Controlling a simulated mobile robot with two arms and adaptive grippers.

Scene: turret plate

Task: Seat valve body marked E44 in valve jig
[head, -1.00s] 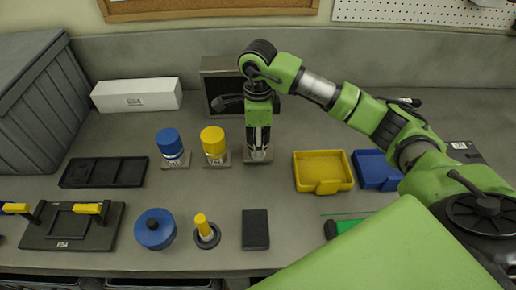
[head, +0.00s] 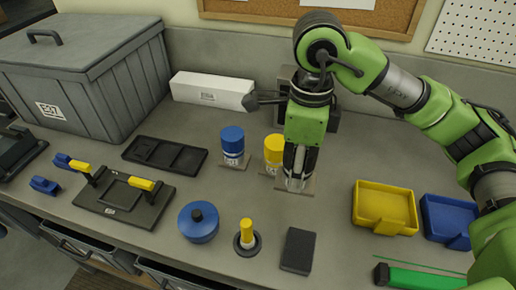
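My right gripper (head: 297,172) points down over a small grey plate at the back middle of the bench. Its dark fingers straddle something pale low down; the fingers hide most of it, and I cannot tell if they grip it. Left of it stand an upright yellow-capped cylinder (head: 274,150), partly behind the gripper, and an upright blue-capped cylinder (head: 232,143), each on a small plate. Their labels are too small to read, so I cannot pick out E44. A black fixture with yellow clamp handles (head: 150,213), possibly the valve jig, lies at the left front. My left gripper is not in view.
A black tray (head: 165,154), blue round pot (head: 198,222), yellow-handled piece (head: 246,238) and dark block (head: 298,250) lie on the bench. Yellow (head: 385,207) and blue (head: 447,218) bins are at right. A large grey crate (head: 85,75) and white box (head: 211,91) stand behind.

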